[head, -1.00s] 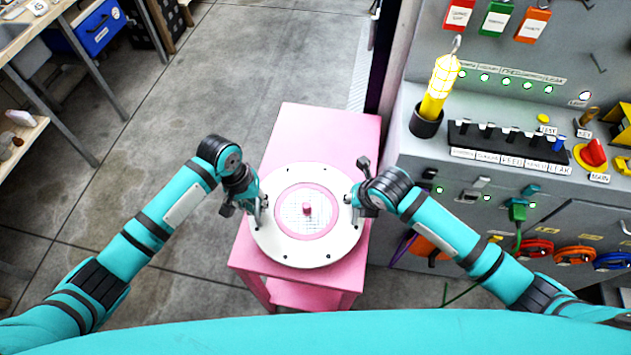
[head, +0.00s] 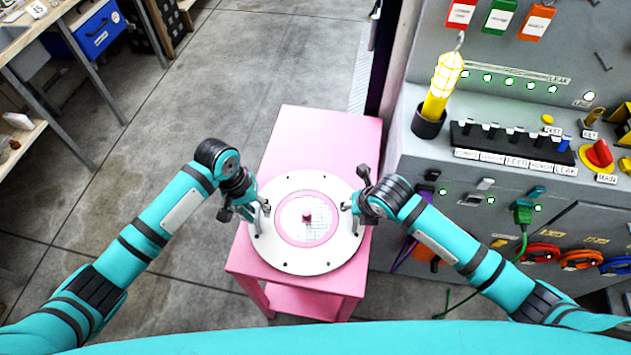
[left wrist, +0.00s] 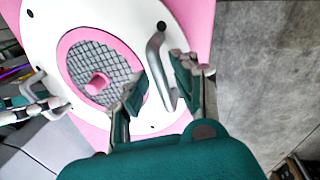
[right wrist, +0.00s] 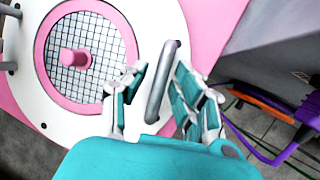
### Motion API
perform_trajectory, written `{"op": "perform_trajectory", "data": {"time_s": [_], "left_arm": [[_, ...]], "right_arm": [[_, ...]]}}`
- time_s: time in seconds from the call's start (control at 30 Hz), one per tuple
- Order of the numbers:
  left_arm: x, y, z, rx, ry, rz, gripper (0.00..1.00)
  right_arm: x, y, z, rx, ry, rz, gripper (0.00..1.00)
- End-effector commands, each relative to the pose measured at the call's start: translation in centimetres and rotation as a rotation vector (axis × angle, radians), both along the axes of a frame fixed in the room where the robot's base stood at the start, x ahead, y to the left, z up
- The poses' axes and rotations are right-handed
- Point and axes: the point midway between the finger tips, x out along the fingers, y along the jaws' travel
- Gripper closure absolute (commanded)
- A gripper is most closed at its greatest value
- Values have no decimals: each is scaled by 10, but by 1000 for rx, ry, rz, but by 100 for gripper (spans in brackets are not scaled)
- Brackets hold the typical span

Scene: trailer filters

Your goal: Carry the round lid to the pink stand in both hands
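The round white lid (head: 268,257) lies flat on top of the pink stand (head: 338,133), near its front end. It has a pink ring, a grid window and a pink knob (head: 307,217) in the middle. A metal bar handle stands on each side. My left gripper (head: 259,212) is at the left handle; in the left wrist view its spread fingers lie either side of that handle (left wrist: 156,62). My right gripper (head: 349,207) is at the right handle; in the right wrist view its open fingers straddle that handle (right wrist: 160,85) with gaps showing.
A grey control panel (head: 480,180) with switches, a yellow lamp (head: 442,85) and coiled cables stands close on the right. Shelving with a blue box (head: 97,28) is at the upper left. The floor left of and behind the stand is clear.

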Motion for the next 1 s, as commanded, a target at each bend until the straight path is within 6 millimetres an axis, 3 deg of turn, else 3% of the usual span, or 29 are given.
{"op": "perform_trajectory", "data": {"time_s": [0.3,0.5,0.77,1.0], "left_arm": [[2,13,65,0,-6,0,71],[2,19,96,0,-4,1,71],[1,22,108,0,-1,1,71],[1,21,107,0,-1,1,71]], "right_arm": [[0,0,0,0,0,0,71],[0,0,0,0,0,0,71],[-3,-2,10,0,-2,1,71],[-21,-10,53,-1,-5,2,71]]}}
